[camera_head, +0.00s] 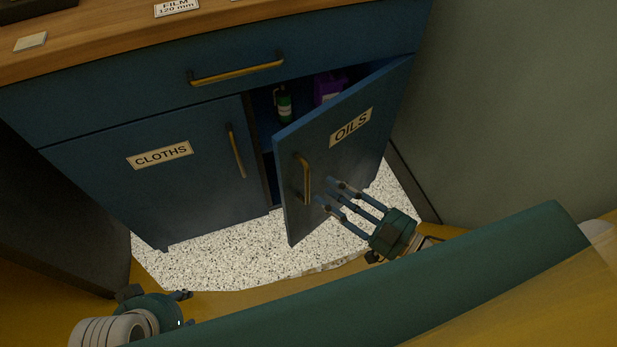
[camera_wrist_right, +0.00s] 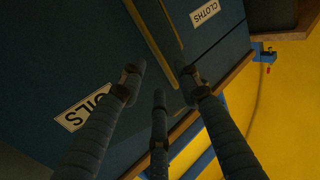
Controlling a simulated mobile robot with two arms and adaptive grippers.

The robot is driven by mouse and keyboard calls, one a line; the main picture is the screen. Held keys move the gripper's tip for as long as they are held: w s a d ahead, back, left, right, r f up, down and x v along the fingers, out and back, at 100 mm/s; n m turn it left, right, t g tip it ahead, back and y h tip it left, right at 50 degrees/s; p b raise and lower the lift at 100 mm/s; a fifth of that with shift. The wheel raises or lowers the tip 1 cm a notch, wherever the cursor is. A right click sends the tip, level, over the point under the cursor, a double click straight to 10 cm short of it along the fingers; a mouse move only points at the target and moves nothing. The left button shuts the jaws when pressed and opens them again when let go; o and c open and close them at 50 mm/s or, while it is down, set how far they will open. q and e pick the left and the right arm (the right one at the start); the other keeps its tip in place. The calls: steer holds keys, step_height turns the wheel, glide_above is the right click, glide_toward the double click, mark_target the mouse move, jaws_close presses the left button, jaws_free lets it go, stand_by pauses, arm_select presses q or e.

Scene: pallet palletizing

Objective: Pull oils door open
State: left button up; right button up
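The blue oils door (camera_head: 345,155) stands partly open, swung out from its right side. It carries an OILS label and a brass handle (camera_head: 305,182) near its free left edge. My right gripper (camera_head: 328,196) is in front of the door, its fingertips just right of the handle's lower part. In the right wrist view its fingers (camera_wrist_right: 160,85) are spread apart with the brass handle (camera_wrist_right: 160,45) just past the tips; nothing is held. Whether a fingertip touches the door is unclear. My left gripper (camera_head: 183,295) is low at the left, partly hidden; its finger opening is unclear.
The closed cloths door (camera_head: 190,190) is to the left, with a drawer (camera_head: 130,100) above and a wooden worktop (camera_head: 110,45) on top. A green bottle (camera_head: 283,105) and a purple container (camera_head: 328,88) show inside the cabinet. A grey wall (camera_head: 510,110) stands close at the right. Speckled floor (camera_head: 230,255) lies in front.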

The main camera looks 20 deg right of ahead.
mark_target(308, 179)
steer(key=x, duration=0.7)
steer(key=shift+w+f+b, duration=0.1)
steer(key=shift+w+b, duration=0.05)
steer(key=shift+b, duration=0.25)
jaws_close()
